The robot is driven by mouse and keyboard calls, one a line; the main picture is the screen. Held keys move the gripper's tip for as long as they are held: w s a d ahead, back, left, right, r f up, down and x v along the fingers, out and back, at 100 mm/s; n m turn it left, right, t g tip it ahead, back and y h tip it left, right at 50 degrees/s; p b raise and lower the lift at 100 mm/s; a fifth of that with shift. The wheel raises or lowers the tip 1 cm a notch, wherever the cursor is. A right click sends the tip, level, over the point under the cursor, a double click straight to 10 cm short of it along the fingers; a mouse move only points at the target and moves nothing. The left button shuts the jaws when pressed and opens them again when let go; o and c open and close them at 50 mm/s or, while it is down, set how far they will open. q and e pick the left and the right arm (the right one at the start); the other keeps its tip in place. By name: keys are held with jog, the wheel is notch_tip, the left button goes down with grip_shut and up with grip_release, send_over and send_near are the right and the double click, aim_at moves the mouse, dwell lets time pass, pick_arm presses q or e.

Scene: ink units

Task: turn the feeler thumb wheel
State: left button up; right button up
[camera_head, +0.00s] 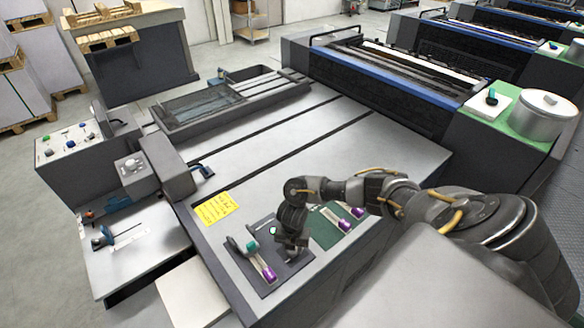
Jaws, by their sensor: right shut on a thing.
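My right arm comes in from the right, and its gripper (293,249) points down onto a dark panel (263,276) on the machine's near end. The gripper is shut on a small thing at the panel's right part. Its jaws hide most of this thing; by its place it seems to be the feeler thumb wheel, but I cannot make out its shape. Left of the gripper, apart from it, a slim fitting with a teal knob (252,246) and a purple end (269,274) lies on the panel. My left gripper is not in view.
A yellow note (216,208) lies left of the panel. A green plate (324,231) with purple-ended fittings (344,225) is close on the gripper's right. A control box (72,143) stands at left. The flat metal deck (330,150) behind is mostly clear.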

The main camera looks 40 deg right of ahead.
jog(key=o, duration=1)
jog(key=shift+r, duration=0.1)
notch_tip(320, 180, up, 11)
jog(key=shift+f, duration=0.2)
dwell(0.7)
